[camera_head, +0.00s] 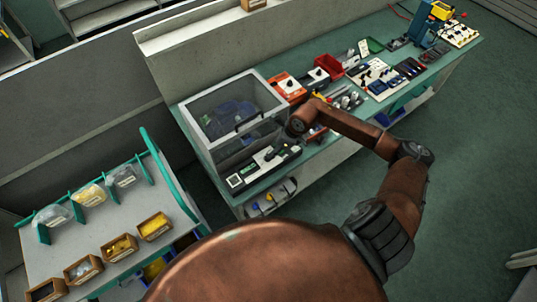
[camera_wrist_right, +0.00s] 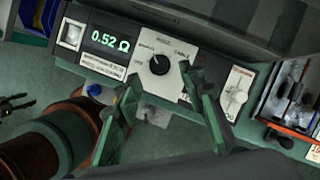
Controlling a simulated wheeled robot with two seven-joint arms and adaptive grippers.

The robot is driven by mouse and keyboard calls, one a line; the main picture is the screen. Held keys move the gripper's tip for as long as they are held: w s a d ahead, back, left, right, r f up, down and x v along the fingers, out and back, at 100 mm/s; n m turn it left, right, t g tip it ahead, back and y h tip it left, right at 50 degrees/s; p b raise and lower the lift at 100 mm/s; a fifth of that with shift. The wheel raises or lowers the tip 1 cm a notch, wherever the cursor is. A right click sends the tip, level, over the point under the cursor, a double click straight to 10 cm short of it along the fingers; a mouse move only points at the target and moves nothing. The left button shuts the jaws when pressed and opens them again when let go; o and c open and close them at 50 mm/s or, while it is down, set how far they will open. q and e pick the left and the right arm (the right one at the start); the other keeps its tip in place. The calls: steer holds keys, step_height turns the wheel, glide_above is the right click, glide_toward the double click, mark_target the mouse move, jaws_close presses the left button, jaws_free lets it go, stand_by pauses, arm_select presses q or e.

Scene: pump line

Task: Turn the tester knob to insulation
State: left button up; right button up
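The tester (camera_head: 262,167) is a long dark-framed unit at the front of the bench, below the clear-sided case. In the right wrist view its display (camera_wrist_right: 110,42) reads 0.52 Ω. Its round black knob (camera_wrist_right: 159,64) sits on a white dial plate (camera_wrist_right: 168,85) with small labels I cannot read surely. I cannot tell which label the knob points to. My right gripper (camera_wrist_right: 160,80) is open, its two green fingers apart on either side below the knob, with nothing between them. In the head view my right gripper is small and partly hidden near the tester. My left gripper is not in view.
A clear-sided case (camera_head: 213,133) stands directly behind the tester. An orange box (camera_head: 287,86) and a red bin (camera_head: 329,66) stand farther along the bench.

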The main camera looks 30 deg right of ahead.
steer(key=x, duration=0.6)
steer(key=shift+a, duration=0.15)
steer(key=shift+r, duration=0.1)
jaws_close()
